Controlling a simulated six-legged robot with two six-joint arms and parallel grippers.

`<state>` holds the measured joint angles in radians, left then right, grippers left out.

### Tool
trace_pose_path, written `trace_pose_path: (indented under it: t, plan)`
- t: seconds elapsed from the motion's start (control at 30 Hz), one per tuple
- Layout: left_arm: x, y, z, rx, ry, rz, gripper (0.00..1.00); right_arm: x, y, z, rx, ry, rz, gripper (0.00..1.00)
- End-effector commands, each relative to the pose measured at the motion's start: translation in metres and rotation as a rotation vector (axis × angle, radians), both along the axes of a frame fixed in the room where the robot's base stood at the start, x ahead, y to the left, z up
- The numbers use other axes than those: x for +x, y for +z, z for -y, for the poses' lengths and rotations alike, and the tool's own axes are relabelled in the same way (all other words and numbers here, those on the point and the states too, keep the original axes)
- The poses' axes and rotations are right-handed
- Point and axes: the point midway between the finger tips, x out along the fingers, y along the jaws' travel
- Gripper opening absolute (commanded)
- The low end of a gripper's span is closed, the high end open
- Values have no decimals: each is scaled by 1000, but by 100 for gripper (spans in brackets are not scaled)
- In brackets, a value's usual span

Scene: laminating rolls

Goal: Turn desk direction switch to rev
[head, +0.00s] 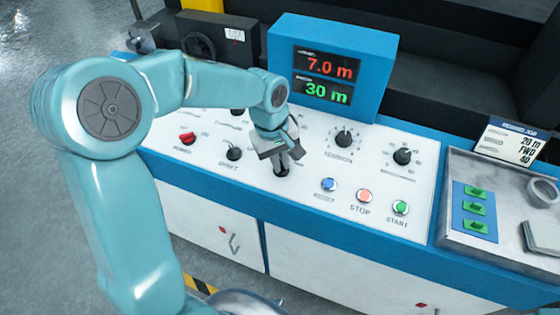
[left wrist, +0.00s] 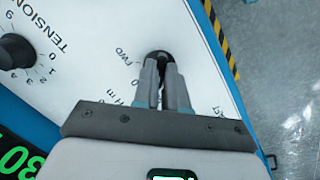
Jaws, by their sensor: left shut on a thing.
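The desk direction switch is a dark round knob (left wrist: 158,56) on the white control panel (head: 215,165). In the left wrist view, "FWD" and "0" are printed beside it; I cannot read a REV mark. My left gripper (head: 281,168) points down at the panel, and its fingers (left wrist: 165,72) are shut on the knob, one on each side. The fingers hide much of the knob, so I cannot tell which way it points. In the head view the switch shows only as a dark base (head: 282,173) under the gripper. My right gripper is in neither view.
A blue display box (head: 380,50) reads 7.0 m and 30 m. Other dials (head: 344,137), a red switch (head: 187,139) and blue, red and green buttons (head: 400,208) surround the switch. A job card (head: 513,140) and metal tray (head: 462,165) are at right.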

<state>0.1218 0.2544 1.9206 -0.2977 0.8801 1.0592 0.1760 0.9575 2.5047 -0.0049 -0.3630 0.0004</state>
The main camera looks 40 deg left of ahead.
Motion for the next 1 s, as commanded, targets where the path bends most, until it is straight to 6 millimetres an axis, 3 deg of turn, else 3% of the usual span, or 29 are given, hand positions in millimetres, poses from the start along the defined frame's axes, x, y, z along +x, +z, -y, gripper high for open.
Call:
trace_pose_path:
  t: [0.43,0.5,0.53,0.83,1.0]
  plan:
    - [2,1,-2,2,15,9,0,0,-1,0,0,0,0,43]
    - [2,1,-2,2,15,8,28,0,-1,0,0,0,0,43]
    - [2,1,-2,2,15,7,37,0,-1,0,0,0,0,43]
    - [1,1,-1,0,12,3,37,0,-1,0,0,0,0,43]
    - [0,20,-3,1,13,7,37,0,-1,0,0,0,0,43]
